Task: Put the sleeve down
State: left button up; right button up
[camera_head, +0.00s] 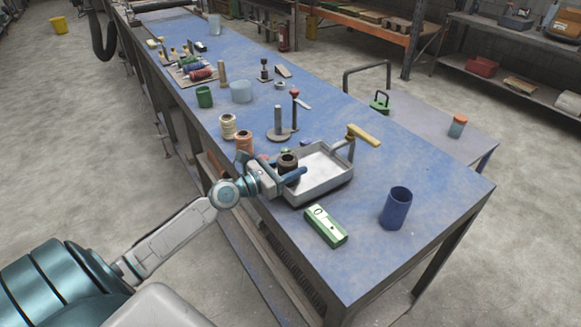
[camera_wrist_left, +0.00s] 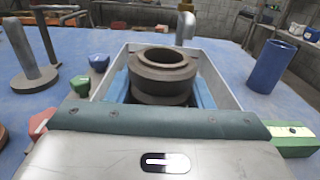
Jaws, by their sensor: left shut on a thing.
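The sleeve (camera_head: 287,161) is a dark brown, hollow, flanged ring standing upright between the fingers of my left gripper (camera_head: 292,169). In the left wrist view the sleeve (camera_wrist_left: 162,72) shows its round opening, with a blue finger of the left gripper (camera_wrist_left: 162,88) on each side. The gripper is shut on it. The sleeve is over the left end of a grey metal tray (camera_head: 322,188); the tray (camera_wrist_left: 226,80) also lies behind and around it in the wrist view. The gap between the sleeve's underside and the tray floor is hidden. My right gripper is not in view.
A green box (camera_head: 325,226) and a blue cup (camera_head: 397,208) stand near the tray's front and right. Thread spools (camera_head: 228,126) and a grey post on a round base (camera_head: 278,124) stand behind. The front-right tabletop is clear.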

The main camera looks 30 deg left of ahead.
pick_arm(q)
jog(key=o, duration=1)
jog(key=shift+f, duration=0.1)
jog(key=shift+o, duration=0.2)
